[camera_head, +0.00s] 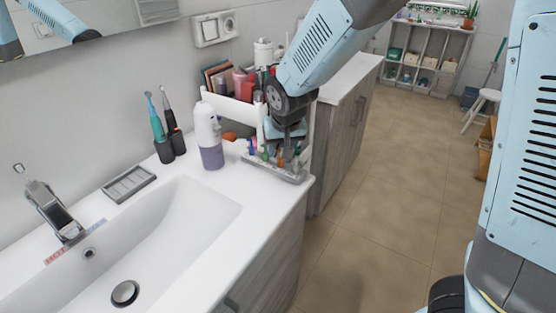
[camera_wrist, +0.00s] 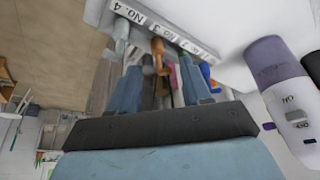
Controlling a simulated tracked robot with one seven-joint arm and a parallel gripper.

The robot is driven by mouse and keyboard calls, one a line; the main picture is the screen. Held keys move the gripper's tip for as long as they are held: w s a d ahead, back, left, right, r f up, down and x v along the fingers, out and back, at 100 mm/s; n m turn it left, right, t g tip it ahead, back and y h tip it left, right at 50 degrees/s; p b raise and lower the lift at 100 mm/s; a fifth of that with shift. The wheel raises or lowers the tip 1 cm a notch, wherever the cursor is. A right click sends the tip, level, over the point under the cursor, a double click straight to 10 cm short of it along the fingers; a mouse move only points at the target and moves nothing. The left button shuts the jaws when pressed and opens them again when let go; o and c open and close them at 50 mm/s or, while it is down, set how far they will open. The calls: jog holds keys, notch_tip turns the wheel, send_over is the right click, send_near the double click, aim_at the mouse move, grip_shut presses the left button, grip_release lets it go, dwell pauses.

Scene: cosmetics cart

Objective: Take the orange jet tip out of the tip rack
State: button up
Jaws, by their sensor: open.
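The tip rack (camera_head: 291,176) is a grey tray at the counter's right corner, holding several coloured tips. In the wrist view its labelled edge (camera_wrist: 150,18) runs across the top, with "NO.4" readable. The orange jet tip (camera_wrist: 158,52) stands in the rack in the wrist view; in the head view it is small and partly covered by my gripper. My gripper (camera_head: 284,146) points down over the rack. In the wrist view its two blue fingers (camera_wrist: 160,88) are apart, with the orange tip between them in the picture. I cannot tell whether they touch it.
A white and purple bottle (camera_head: 208,135) stands left of the rack. Behind is a white organizer (camera_head: 232,105) with cosmetics. Grey and blue tips (camera_wrist: 208,75) flank the orange one closely. The sink (camera_head: 150,240) and toothbrush holders (camera_head: 170,147) are further left.

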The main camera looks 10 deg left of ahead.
aim_at(279, 160)
jog(key=shift+x, duration=2.15)
jog(key=shift+s+d, duration=0.15)
jog(key=shift+d, duration=0.05)
jog(key=shift+c, duration=0.2)
grip_shut()
